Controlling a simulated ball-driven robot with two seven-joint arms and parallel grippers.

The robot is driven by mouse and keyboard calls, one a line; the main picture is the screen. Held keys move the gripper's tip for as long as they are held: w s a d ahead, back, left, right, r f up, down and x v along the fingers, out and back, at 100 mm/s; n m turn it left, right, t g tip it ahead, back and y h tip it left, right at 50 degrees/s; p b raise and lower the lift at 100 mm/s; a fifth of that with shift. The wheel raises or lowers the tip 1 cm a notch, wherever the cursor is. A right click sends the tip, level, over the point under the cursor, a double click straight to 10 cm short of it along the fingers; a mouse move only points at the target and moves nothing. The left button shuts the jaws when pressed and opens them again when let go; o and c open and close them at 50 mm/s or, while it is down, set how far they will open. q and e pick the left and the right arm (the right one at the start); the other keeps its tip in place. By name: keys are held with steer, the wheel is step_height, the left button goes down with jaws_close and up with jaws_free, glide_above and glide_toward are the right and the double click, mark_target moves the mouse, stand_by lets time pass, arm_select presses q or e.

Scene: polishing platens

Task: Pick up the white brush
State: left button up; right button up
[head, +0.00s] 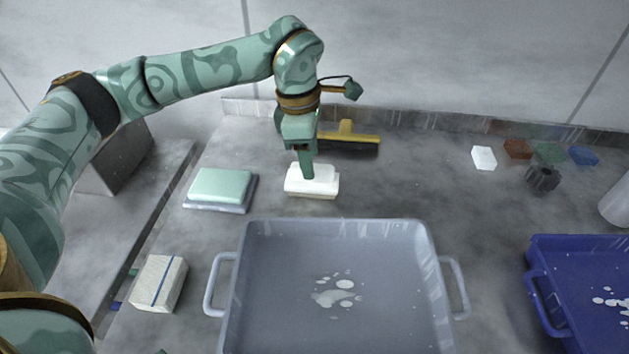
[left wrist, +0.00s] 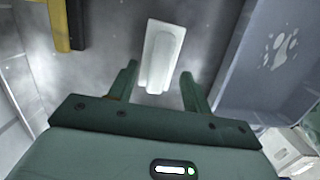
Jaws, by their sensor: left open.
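The white brush (head: 320,184) lies on the grey worktop behind the grey tray, white on top with a thin tan layer underneath. My left gripper (head: 306,170) points down over it and hides part of its top in the head view. In the left wrist view the white brush (left wrist: 168,38) lies ahead of the two spread fingers of my left gripper (left wrist: 160,84), with its near end reaching toward the gap between them. The fingers are open with nothing held. I cannot tell whether they touch the brush. My right gripper is not in view.
A grey tray (head: 270,228) with whitish liquid stands in front, a blue tray (head: 560,243) at right. A yellow-and-black tool (head: 352,138) lies behind the brush. A pale green block on a pad (head: 220,185) is to the left. Small coloured blocks (head: 517,149) sit at the back right.

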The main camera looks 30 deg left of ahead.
mark_target(324, 184)
arm_select(q)
steer(key=f, duration=0.2)
steer(key=f+b, duration=0.1)
steer(key=f, duration=0.1)
steer(key=shift+w+d, duration=0.2)
steer(key=shift+s+r, duration=0.1)
steer(key=shift+f, duration=0.3)
jaws_close()
